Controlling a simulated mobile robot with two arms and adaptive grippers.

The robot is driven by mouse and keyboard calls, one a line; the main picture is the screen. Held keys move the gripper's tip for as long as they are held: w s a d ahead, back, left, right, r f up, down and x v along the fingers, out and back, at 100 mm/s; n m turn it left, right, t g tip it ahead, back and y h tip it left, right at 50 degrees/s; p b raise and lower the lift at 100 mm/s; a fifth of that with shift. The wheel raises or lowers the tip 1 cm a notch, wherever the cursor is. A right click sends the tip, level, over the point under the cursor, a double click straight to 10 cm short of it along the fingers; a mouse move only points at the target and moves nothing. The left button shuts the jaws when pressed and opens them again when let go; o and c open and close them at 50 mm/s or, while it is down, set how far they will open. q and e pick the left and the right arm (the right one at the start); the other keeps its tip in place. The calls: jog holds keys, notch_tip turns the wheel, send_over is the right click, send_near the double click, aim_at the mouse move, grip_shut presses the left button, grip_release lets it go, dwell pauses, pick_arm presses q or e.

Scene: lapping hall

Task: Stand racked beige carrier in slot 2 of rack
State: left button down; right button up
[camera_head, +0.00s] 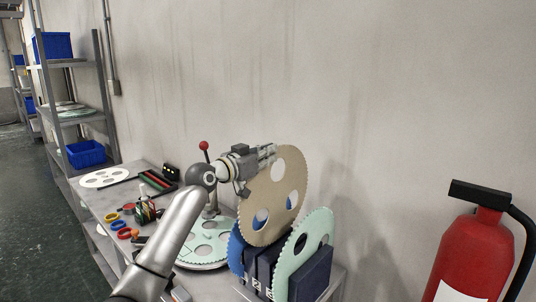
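The beige carrier (275,191), a thin toothed disc with large holes, stands upright over the dark rack (259,271). Its upper left edge is at the fingers of my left gripper (266,157), which look shut on it. It sits clearly higher than the other racked carriers, and its lower edge is near the rack's top. I cannot tell whether that edge touches a slot. My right gripper is not in view.
A mint disc (205,252) lies on a round plate left of the rack. The bench (95,197) also bears a white disc (104,177), coloured rings (124,233) and a red-knobbed lever (204,146). A wall is close behind; a fire extinguisher (467,262) is at right.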

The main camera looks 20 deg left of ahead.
aim_at(241, 221)
pick_arm(q)
jog(key=shift+f+b, duration=6.35)
jog(key=shift+f, duration=1.85)
jog(key=c, duration=1.6)
grip_release()
jog(key=shift+s, duration=0.1)
jog(key=shift+o, duration=0.2)
jog(key=shift+f, duration=0.2)
jog(key=v, duration=1.2)
jog(key=shift+r, duration=0.2)
